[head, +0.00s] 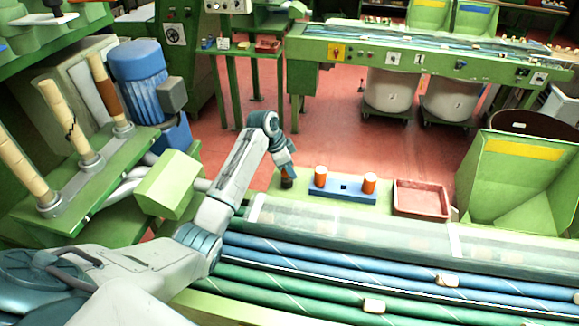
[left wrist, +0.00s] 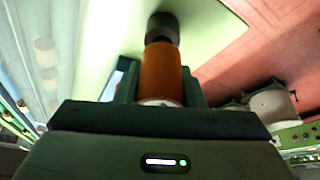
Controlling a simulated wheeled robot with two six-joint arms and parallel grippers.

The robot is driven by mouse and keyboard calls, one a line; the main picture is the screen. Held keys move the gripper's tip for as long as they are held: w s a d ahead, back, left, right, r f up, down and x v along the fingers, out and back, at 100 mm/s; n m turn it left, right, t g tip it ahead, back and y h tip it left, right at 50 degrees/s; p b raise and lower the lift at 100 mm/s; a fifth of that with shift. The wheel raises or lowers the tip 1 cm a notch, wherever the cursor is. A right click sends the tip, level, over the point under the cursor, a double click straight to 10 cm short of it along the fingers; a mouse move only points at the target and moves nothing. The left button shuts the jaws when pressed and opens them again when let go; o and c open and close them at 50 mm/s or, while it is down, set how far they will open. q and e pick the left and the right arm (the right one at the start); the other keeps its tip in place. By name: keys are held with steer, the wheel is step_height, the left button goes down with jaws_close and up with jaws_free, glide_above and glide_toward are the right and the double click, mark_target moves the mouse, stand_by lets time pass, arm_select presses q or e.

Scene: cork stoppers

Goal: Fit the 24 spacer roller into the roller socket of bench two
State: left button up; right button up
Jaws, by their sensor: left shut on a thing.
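My left gripper (head: 289,172) is shut on an orange roller (left wrist: 160,72). In the left wrist view the roller sits between the two fingers, with a white end toward the palm. A dark grey cylindrical piece (left wrist: 162,28) shows at its far end; I cannot tell whether it is part of the roller. In the head view the gripper hangs over the green bench top, left of a blue rack (head: 344,196). The rack holds two orange rollers with white tops, a left one (head: 320,177) and a right one (head: 370,183), with a dark square hole between them. No number is readable. My right gripper is not in view.
A red tray (head: 421,199) lies right of the rack, and a large green bin (head: 515,185) stands farther right. Blue and green tubes with cork stoppers (head: 374,305) run along the near conveyor. A blue motor (head: 140,75) stands at left. Red floor lies open behind the bench.

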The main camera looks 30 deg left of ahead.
arm_select(q)
steer(key=shift+f, duration=0.7)
steer(key=o, duration=1.1)
steer(key=shift+r+b, duration=0.1)
steer(key=shift+b, duration=0.2)
steer(key=shift+s+a+r, duration=0.1)
steer(key=shift+a+r, duration=0.1)
steer(key=shift+r, duration=0.1)
steer(key=b+v, duration=0.3)
steer(key=v, duration=0.7)
steer(key=shift+d, duration=0.1)
